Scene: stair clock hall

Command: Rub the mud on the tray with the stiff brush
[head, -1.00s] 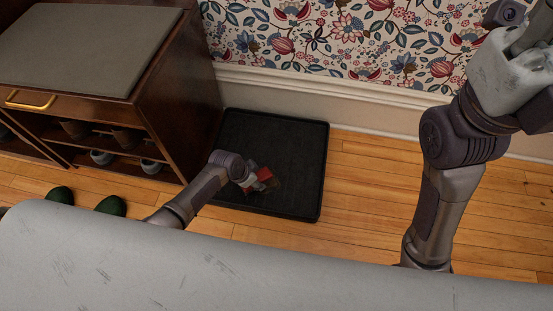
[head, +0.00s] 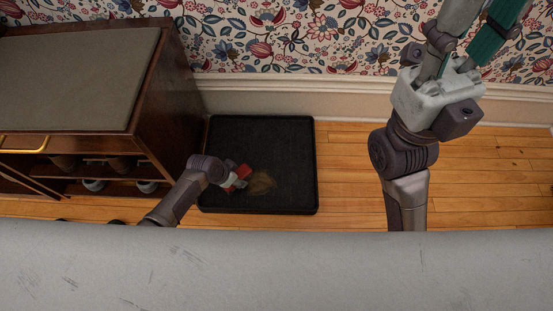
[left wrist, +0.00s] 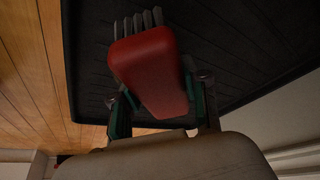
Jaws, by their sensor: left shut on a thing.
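The black tray (head: 290,150) lies on the floor against the wall, beside the cabinet. A brown mud patch (head: 262,183) is on its lower middle part. My left gripper (head: 233,181) is over the tray's left part, shut on the red stiff brush (head: 244,171), just left of the mud in the head view. In the left wrist view, the red brush (left wrist: 150,70) sits between the fingers, with grey bristles at its far end over the tray (left wrist: 225,45). Whether the bristles touch the tray is unclear. My right arm is raised at the right; its finger state is unclear.
A dark wooden cabinet (head: 166,95) with a grey top and shoes on its shelves stands close to the tray's left. The flowered wall and white skirting (head: 350,98) run behind. Wooden floor (head: 345,170) is clear to the tray's right.

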